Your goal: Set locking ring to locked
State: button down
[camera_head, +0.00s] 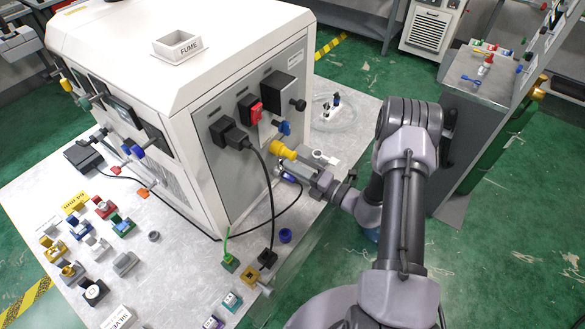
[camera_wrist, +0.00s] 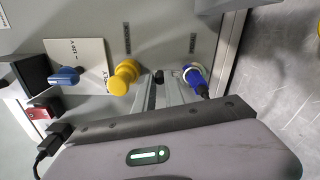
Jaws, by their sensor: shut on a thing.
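My gripper (camera_wrist: 160,82) is up against the grey side panel of the white machine, its narrow fingers close together. They are shut on a small dark part (camera_wrist: 160,75) that is mostly hidden between them. A yellow round knob (camera_wrist: 123,77) sits just left of the fingers, and it also shows in the head view (camera_head: 283,150). A blue plug with a pale ring at its base (camera_wrist: 195,77) sits just right of the fingers. I cannot tell for sure which part is the locking ring, nor read its setting. In the head view my gripper (camera_head: 308,172) is beside the yellow knob.
A blue handle (camera_wrist: 64,76) sits by a white label, near a red switch (camera_wrist: 40,112) and a black plug (camera_wrist: 52,137) with a cable. Loose connectors and blocks crowd the table front. A black cable loops below the panel (camera_head: 213,175).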

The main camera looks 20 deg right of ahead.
jog(key=c, duration=1.4)
grip_release()
jog(key=p+v, duration=0.2)
jog(key=v, duration=1.5)
jog(key=shift+s+d, duration=0.15)
